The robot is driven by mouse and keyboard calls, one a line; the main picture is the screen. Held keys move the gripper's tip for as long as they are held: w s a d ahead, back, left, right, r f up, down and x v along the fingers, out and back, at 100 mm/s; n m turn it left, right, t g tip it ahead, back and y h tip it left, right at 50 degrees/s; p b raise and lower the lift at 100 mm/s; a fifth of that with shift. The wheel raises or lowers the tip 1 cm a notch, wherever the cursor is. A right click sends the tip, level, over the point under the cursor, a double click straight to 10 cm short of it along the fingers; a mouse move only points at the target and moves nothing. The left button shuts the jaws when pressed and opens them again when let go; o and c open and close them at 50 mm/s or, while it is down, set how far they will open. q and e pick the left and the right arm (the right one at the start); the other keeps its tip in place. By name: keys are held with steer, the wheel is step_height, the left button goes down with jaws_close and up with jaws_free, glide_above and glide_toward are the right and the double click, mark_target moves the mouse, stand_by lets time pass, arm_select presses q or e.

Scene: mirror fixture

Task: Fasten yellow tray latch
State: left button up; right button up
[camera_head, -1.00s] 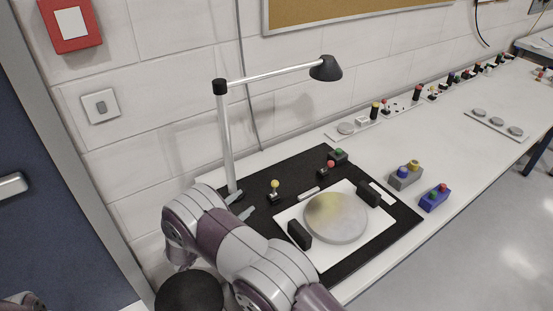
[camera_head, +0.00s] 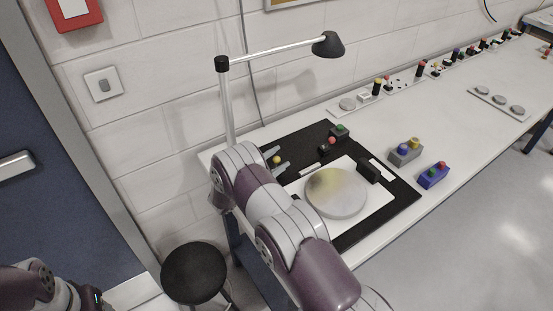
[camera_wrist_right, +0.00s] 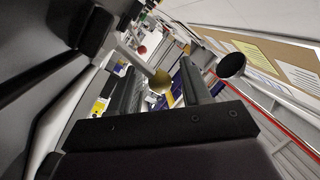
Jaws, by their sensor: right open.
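The yellow-knobbed lever (camera_head: 277,159) stands on the black mat (camera_head: 400,195), left of the round mirror disc (camera_head: 336,192). My right gripper (camera_head: 281,168) is at this lever, its grey fingers partly hidden by my arm. In the right wrist view the open fingers (camera_wrist_right: 158,68) have the yellow ball (camera_wrist_right: 160,81) between them, with a gap visible on each side. The lever's base is hidden in the head view. A red-knobbed lever (camera_head: 331,141) stands farther back, also seen in the wrist view (camera_wrist_right: 142,50). My left gripper is out of view.
A desk lamp (camera_head: 224,100) rises at the mat's back left. A black block (camera_head: 368,172) stands beside the disc. Grey (camera_head: 404,153) and blue (camera_head: 433,176) button boxes sit right of the mat. A black stool (camera_head: 194,272) is below the table's left end.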

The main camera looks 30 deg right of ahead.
jaws_close()
steer(key=m+b, duration=0.1)
steer(key=s+f+m+b, duration=0.1)
steer(key=b, duration=0.1)
steer(key=m+b, duration=0.1)
steer(key=shift+s+f+h+b, duration=0.15)
steer(key=shift+s+h+b, duration=0.15)
steer(key=shift+s+h, duration=0.1)
steer(key=shift+s+m, duration=0.1)
steer(key=shift+m, duration=0.4)
steer(key=shift+r, duration=0.3)
jaws_free()
steer(key=b+v, duration=0.2)
steer(key=v, duration=1)
steer(key=shift+s+a+f, duration=0.15)
steer(key=shift+a, duration=0.15)
